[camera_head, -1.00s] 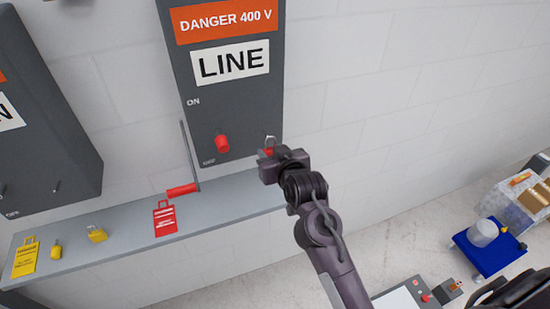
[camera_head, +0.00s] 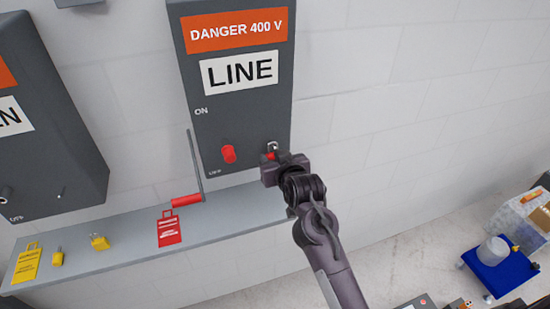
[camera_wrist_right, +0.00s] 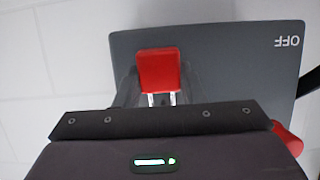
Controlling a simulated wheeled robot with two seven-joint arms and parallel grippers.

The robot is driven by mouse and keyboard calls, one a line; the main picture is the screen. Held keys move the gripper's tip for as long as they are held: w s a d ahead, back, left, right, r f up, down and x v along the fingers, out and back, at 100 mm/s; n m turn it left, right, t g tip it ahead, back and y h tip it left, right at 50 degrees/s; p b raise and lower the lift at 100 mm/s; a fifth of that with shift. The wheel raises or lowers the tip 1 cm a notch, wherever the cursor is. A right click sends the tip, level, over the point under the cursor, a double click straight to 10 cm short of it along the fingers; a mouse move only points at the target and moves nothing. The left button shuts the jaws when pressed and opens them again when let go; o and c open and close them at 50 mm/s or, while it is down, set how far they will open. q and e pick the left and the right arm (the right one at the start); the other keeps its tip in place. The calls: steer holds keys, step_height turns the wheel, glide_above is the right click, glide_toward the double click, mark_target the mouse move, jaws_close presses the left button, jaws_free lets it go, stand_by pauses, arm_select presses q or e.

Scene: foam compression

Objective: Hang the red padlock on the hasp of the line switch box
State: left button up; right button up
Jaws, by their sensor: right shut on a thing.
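The line switch box (camera_head: 240,105) is dark grey, on the wall, with an orange "DANGER 400 V" label and a white "LINE" label. My right gripper (camera_head: 271,160) is shut on the red padlock (camera_head: 271,155) at the box's lower right corner. In the right wrist view the padlock's red body (camera_wrist_right: 158,71) shows in front of the box face, with two shackle legs below it in the picture. The hasp is hidden or too small to tell from the shackle (camera_head: 272,146), so I cannot tell whether they are linked. My left gripper is out of view.
A red-handled lever (camera_head: 187,199) stands at the box's left side. A grey shelf (camera_head: 120,230) below holds a red tag (camera_head: 169,229), a yellow tag (camera_head: 27,265) and yellow padlocks (camera_head: 99,242). Another switch box (camera_head: 50,130) is at left. A blue cart (camera_head: 500,270) stands on the floor at right.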

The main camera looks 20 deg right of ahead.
stand_by(0.4)
steer(key=o, duration=1.1)
steer(key=b+v, duration=0.3)
steer(key=v, duration=0.5)
step_height(320, 180, down, 21)
steer(key=a+n+g+b, duration=0.1)
steer(key=a+g+b, duration=0.1)
steer(key=g+b, duration=0.1)
steer(key=s+f+g+b, duration=0.15)
steer(key=s+f, duration=0.25)
steer(key=f, duration=0.8)
steer(key=s+f+g+b, duration=0.15)
steer(key=s+f, duration=0.25)
steer(key=f, duration=0.8)
steer(key=s+d+f+n+g+b, duration=0.1)
steer(key=s+d+f+g, duration=0.1)
steer(key=s+f, duration=0.7)
steer(key=s+d+f+g+b, duration=0.1)
steer(key=s+d+f+g, duration=0.1)
steer(key=s+f, duration=0.7)
steer(key=s+d+f+g+b, duration=0.1)
steer(key=s+f, duration=0.3)
steer(key=s, duration=0.4)
steer(key=s+d+f+g, duration=0.1)
steer(key=s+d+f, duration=0.1)
steer(key=s+f, duration=0.3)
steer(key=s, duration=0.4)
steer(key=shift+s+d+f+g+b, duration=0.25)
steer(key=shift+s+f+g+b, duration=0.05)
steer(key=shift+f+g+b, duration=0.1)
